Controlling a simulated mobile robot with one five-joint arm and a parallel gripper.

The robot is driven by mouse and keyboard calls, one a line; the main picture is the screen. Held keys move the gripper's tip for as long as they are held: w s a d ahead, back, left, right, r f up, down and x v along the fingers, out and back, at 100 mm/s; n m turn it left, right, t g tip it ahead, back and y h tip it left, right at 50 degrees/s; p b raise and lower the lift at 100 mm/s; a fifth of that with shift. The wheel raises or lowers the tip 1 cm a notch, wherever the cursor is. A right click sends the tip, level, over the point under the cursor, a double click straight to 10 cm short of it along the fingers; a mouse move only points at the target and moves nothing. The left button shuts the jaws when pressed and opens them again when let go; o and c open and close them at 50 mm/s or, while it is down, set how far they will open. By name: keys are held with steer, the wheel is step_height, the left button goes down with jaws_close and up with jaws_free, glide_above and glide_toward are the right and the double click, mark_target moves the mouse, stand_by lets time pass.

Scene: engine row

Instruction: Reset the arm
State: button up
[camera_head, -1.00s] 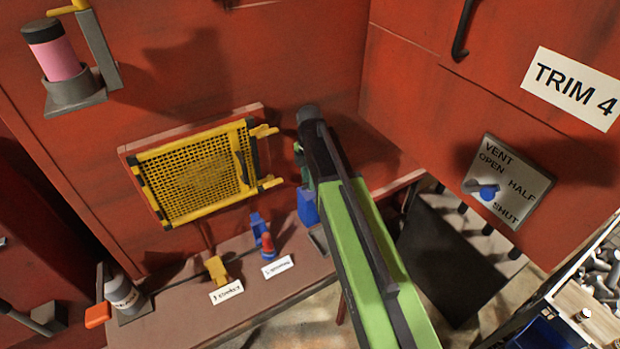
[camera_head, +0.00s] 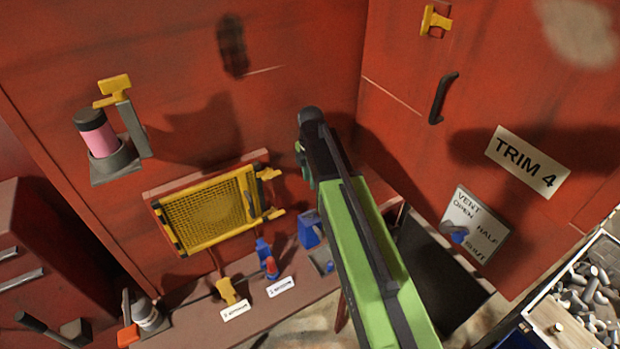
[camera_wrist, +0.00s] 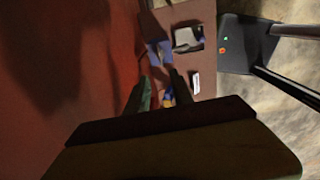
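My green and black arm reaches from the bottom of the head view toward the red wall. My gripper (camera_head: 303,155) is at its far end, seen mostly from behind the dark wrist. In the wrist view my gripper (camera_wrist: 160,92) shows two fingers apart with a gap between them. Nothing is held between them. Below the fingers the shelf (camera_head: 190,322) carries a blue block (camera_head: 308,230), a small blue and red item (camera_head: 268,260) and a yellow item (camera_head: 228,290).
A yellow mesh guard (camera_head: 208,212) is on the red wall, left of my arm. A pink cylinder (camera_head: 100,140) sits in a bracket above it. On the right are a black handle (camera_head: 442,98), a TRIM 4 label (camera_head: 526,162), a vent dial plate (camera_head: 474,226) and a bin of metal parts (camera_head: 590,300).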

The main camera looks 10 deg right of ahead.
step_height(320, 180, down, 11)
steer(key=s+b, duration=0.3)
steer(key=b, duration=0.8)
steer(key=s+f+m+b, duration=0.9)
steer(key=s+m, duration=0.2)
steer(key=m, duration=1)
steer(key=shift+s+a+m, duration=0.2)
steer(key=shift+s+m, duration=0.1)
steer(key=shift+m, duration=0.1)
